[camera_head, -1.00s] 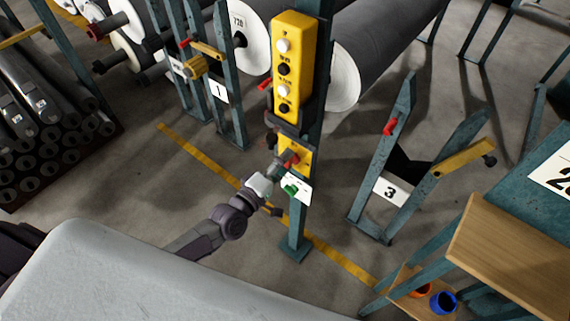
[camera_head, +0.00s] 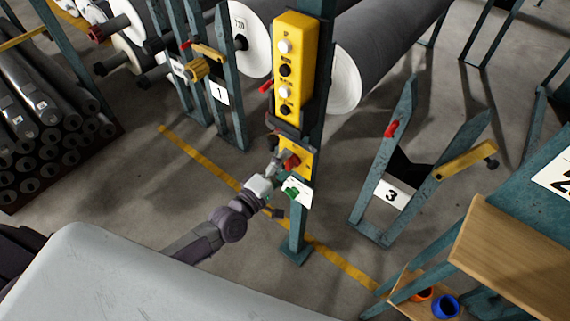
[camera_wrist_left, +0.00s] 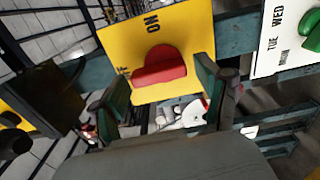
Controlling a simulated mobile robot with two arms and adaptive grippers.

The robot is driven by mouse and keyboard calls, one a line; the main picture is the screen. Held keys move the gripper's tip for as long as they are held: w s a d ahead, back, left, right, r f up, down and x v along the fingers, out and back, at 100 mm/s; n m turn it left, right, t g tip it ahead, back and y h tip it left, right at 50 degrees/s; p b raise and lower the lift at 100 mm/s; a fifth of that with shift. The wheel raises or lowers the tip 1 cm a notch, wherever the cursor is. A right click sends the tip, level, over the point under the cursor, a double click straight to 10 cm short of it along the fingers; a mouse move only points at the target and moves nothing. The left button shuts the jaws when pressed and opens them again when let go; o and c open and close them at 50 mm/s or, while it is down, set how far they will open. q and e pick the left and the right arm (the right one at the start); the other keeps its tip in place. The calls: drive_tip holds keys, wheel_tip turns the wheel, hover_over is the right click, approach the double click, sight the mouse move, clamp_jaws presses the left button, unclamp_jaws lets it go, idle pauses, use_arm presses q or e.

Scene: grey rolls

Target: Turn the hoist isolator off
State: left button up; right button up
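The hoist isolator is a yellow plate (camera_head: 301,146) with a red rotary handle (camera_head: 291,161), on a teal post below the yellow button box. In the left wrist view the red handle (camera_wrist_left: 160,68) has a round hub and a straight grip bar lying crosswise. ON is printed above it; a partly hidden OFF label is at its left, near the bar's left end. My left gripper (camera_head: 276,167) is just in front of the plate. In its wrist view the fingers (camera_wrist_left: 163,80) are apart, one each side of the handle, with gaps visible. My right gripper is not in view.
A white tag with a green piece (camera_head: 298,191) hangs beside the isolator. The yellow button box (camera_head: 291,65) is above it. Large grey rolls (camera_head: 390,45) stand behind. Stand 3 (camera_head: 391,195) and a wooden-topped bench (camera_head: 515,245) are at right. Floor is clear around the post.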

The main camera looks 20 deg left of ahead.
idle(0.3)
use_arm(q)
drive_tip(key=v, duration=1.2)
drive_tip(key=s+a+f+m+g+y, duration=0.1)
drive_tip(key=s+a+f+m+g, duration=0.15)
drive_tip(key=f, duration=0.75)
drive_tip(key=s+a+f+m+g+y, duration=0.1)
drive_tip(key=s+f+m+g+y, duration=0.2)
drive_tip(key=f, duration=0.7)
drive_tip(key=s+a+f+m+g, duration=0.2)
drive_tip(key=s+f+m, duration=0.15)
drive_tip(key=f, duration=0.65)
drive_tip(key=s+f+m+g, duration=0.2)
drive_tip(key=s+f, duration=0.2)
drive_tip(key=s, duration=0.3)
drive_tip(key=s+d+f+m+g+y, duration=0.1)
drive_tip(key=s+f+m+g, duration=0.2)
drive_tip(key=s+f, duration=0.2)
drive_tip(key=s+d+f+m+g+y, duration=0.1)
drive_tip(key=s+f, duration=0.4)
drive_tip(key=s, duration=0.6)
drive_tip(key=shift+m+g, duration=0.8)
drive_tip(key=shift+g, duration=0.45)
